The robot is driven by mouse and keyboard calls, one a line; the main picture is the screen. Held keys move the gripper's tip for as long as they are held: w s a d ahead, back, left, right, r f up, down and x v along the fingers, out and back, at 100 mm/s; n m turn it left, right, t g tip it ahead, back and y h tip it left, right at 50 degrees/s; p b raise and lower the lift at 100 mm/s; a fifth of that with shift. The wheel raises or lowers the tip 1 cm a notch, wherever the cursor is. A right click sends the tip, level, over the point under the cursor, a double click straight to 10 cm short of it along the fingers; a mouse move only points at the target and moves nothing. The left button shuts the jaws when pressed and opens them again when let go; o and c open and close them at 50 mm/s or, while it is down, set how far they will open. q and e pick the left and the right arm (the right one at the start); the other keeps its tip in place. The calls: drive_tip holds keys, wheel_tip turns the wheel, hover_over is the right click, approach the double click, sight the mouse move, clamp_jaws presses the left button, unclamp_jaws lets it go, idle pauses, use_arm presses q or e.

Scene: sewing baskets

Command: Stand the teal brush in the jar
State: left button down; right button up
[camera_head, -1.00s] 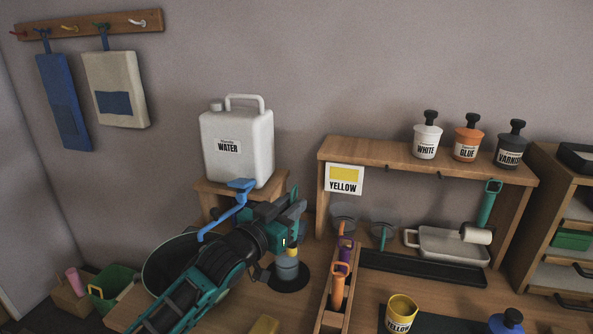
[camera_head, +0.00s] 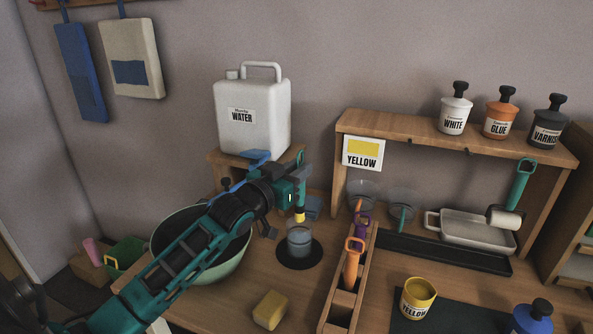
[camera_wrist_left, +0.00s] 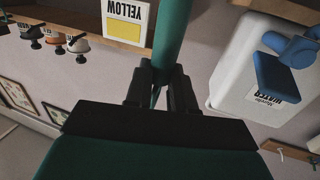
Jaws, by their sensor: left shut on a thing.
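My left gripper (camera_head: 297,187) is shut on the teal brush (camera_head: 303,172), which hangs roughly upright with its yellow tip (camera_head: 299,216) down. The tip is at or just above the rim of a clear jar (camera_head: 299,243) holding grey-blue liquid; I cannot tell if it is inside. That jar stands on a round black mat (camera_head: 282,259). In the left wrist view the teal handle (camera_wrist_left: 172,38) runs up between the dark fingers (camera_wrist_left: 160,85). Two other clear jars, left (camera_head: 362,190) and right (camera_head: 402,202), stand under the shelf by the YELLOW sign (camera_head: 363,153). My right gripper is out of view.
A green bowl (camera_head: 228,263) is behind my left arm. A WATER jug (camera_head: 265,110) stands behind, with a blue tap near my gripper. A wooden rack (camera_head: 334,310) with orange and purple tools, a sponge (camera_head: 270,309) and a yellow pot (camera_head: 418,300) are nearby.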

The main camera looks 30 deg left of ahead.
use_arm(q)
drive_tip(key=shift+f+b, duration=2.4)
drive_tip(key=shift+f, duration=2.25)
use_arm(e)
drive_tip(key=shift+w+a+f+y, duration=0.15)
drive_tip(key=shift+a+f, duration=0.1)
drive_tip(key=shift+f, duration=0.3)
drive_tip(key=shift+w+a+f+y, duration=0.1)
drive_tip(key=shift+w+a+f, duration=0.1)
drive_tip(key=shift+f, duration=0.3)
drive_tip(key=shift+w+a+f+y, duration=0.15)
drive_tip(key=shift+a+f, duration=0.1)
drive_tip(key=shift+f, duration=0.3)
use_arm(q)
drive_tip(key=c, duration=0.9)
unclamp_jaws()
drive_tip(key=p, duration=0.1)
approach(297, 205)
drive_tip(key=s, duration=0.3)
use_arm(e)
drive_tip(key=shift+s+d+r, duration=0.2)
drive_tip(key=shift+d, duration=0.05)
